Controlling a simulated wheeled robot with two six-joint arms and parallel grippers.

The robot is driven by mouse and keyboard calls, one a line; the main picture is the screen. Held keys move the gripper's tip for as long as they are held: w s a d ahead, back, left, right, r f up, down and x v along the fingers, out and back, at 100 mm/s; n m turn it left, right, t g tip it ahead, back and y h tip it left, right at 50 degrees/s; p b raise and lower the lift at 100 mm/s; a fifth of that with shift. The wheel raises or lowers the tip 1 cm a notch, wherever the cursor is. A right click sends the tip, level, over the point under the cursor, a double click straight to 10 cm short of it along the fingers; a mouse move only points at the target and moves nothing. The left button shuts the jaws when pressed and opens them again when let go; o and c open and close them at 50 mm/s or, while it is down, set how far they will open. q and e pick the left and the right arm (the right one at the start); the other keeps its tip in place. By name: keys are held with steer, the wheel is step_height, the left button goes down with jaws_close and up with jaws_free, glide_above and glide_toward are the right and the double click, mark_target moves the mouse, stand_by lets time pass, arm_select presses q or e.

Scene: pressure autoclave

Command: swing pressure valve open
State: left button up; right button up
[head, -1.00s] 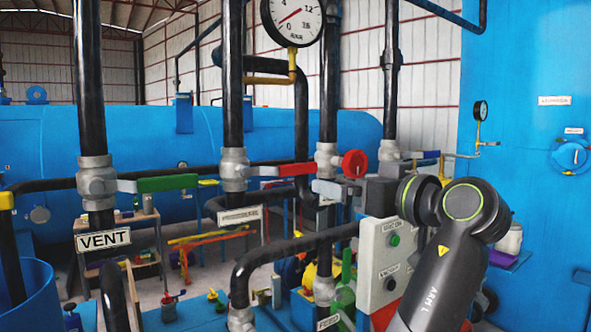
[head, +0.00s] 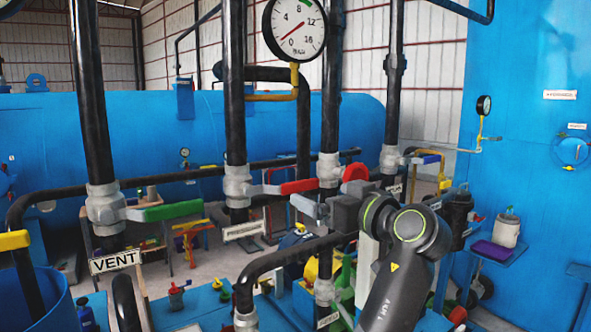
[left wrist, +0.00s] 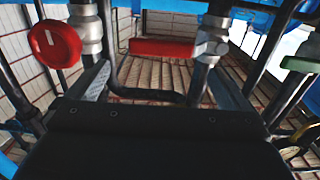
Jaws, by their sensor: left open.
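A red lever handle (head: 298,187) sits on the grey body of a valve (head: 237,186) on a black pipe, pointing right. The label plate (head: 243,231) below it is too blurred to read, so I cannot confirm it is the pressure valve. My left gripper (head: 306,204) is open just below and right of the handle's end. In the left wrist view, the red handle (left wrist: 163,47) lies across the space ahead of the open left gripper (left wrist: 165,88), with the fingers apart and no clear contact. My right gripper is out of view.
A green-handled valve (head: 172,211) labelled VENT stands left. A round red knob (head: 355,173) and its pipe valve are just right of the red handle. A pressure gauge (head: 295,28) hangs above. A black curved pipe (head: 285,258) runs below my gripper.

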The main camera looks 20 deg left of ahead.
mark_target(302, 186)
arm_select(q)
steer(key=p+x, duration=0.4)
steer(key=x, duration=0.6)
steer(key=shift+r, duration=0.15)
steer(key=shift+w+a, duration=0.25)
steer(key=shift+a, duration=0.15)
steer(key=c, duration=1.2)
